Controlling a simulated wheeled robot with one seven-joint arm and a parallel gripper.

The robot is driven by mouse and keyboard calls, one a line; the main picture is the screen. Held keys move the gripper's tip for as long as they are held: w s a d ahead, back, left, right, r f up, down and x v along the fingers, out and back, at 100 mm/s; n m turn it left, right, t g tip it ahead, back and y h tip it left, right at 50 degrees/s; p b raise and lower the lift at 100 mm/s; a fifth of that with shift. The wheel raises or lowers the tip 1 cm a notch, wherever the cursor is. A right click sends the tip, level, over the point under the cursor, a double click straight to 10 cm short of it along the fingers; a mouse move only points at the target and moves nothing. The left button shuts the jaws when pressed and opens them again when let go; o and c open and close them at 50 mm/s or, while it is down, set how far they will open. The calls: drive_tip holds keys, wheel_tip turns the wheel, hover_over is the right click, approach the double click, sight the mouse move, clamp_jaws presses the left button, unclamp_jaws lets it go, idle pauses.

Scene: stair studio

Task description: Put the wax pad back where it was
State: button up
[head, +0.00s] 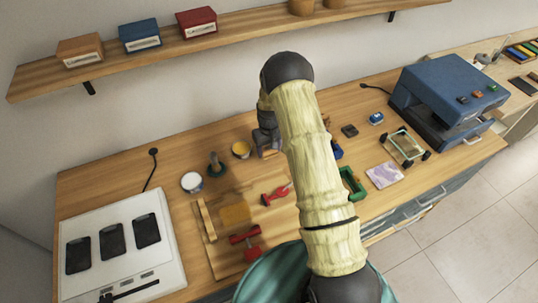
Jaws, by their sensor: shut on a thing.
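My gripper (267,142) is low over the back middle of the wooden worktop, partly hidden by my arm. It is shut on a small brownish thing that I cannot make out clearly. I cannot tell whether it is the wax pad or whether it touches the worktop. A round tin with a yellow top (241,149) stands just left of my gripper. A flat amber square (235,214) lies on a wooden board (222,250) nearer the front. I cannot tell which of these, if any, is the wax pad.
Red clamps (274,195) lie in front. A white panel with black pads (112,245) fills the left end. A blue machine (446,97) stands right. A shelf (150,51) runs above.

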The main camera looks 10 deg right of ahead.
sight(269, 155)
wheel_tip(269, 155, down, 4)
drive_tip(key=shift+r+p, duration=0.2)
drive_tip(key=shift+p, duration=0.55)
drive_tip(key=shift+f, duration=0.3)
drive_tip(key=shift+f, duration=0.15)
drive_tip(key=o, duration=0.9)
drive_tip(key=shift+o, duration=0.2)
wheel_tip(269, 155, up, 12)
drive_tip(key=b, duration=0.4)
drive_tip(key=shift+f, duration=0.15)
drive_tip(key=shift+r, duration=0.35)
